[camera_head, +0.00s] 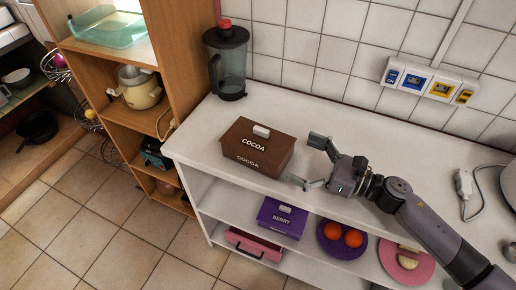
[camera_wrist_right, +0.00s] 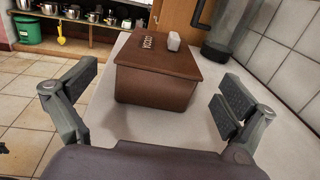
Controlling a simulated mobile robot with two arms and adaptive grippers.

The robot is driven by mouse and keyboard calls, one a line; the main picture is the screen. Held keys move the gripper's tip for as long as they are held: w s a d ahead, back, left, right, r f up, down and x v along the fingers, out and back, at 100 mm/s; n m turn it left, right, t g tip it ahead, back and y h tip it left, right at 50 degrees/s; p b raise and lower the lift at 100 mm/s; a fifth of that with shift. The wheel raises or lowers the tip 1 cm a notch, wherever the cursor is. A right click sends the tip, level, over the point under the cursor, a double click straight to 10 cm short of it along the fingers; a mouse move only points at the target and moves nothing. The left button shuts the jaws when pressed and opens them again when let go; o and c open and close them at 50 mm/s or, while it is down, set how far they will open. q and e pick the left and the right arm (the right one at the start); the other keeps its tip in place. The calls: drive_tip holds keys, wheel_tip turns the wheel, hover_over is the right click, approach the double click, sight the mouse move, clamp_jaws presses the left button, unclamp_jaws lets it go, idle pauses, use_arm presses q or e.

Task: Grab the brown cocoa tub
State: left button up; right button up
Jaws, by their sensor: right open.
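The brown cocoa tub (camera_head: 256,150) stands on the white counter top. It is a box with a lid, a pale knob and the word COCOA on its lid and front. My right gripper (camera_head: 306,163) is open just to the right of the tub, its fingers pointing at it. In the right wrist view the tub (camera_wrist_right: 156,85) sits ahead, between and beyond the open fingers (camera_wrist_right: 152,108), with a gap of counter before it. The fingers do not appear to touch it. My left gripper is not in view.
A blender (camera_head: 229,62) stands behind the tub on the counter (camera_head: 330,112). A purple box (camera_head: 283,217), plates with food and a pink box (camera_head: 253,246) are on shelves below. A wooden shelf unit (camera_head: 182,50) rises at left. A plug (camera_head: 464,186) lies at right.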

sight(274, 147)
drive_tip(key=shift+w+f, duration=0.15)
drive_tip(key=shift+f, duration=0.75)
drive_tip(key=shift+w+a, duration=0.15)
drive_tip(key=shift+a, duration=0.15)
drive_tip(key=shift+w+a+r+p, duration=0.1)
drive_tip(key=shift+a+p, duration=0.25)
drive_tip(key=shift+a, duration=0.2)
drive_tip(key=p+x, duration=0.1)
drive_tip(key=x, duration=0.4)
drive_tip(key=shift+w+a+p, duration=0.2)
drive_tip(key=shift+a+p, duration=0.1)
drive_tip(key=shift+a, duration=0.05)
drive_tip(key=c, duration=1.3)
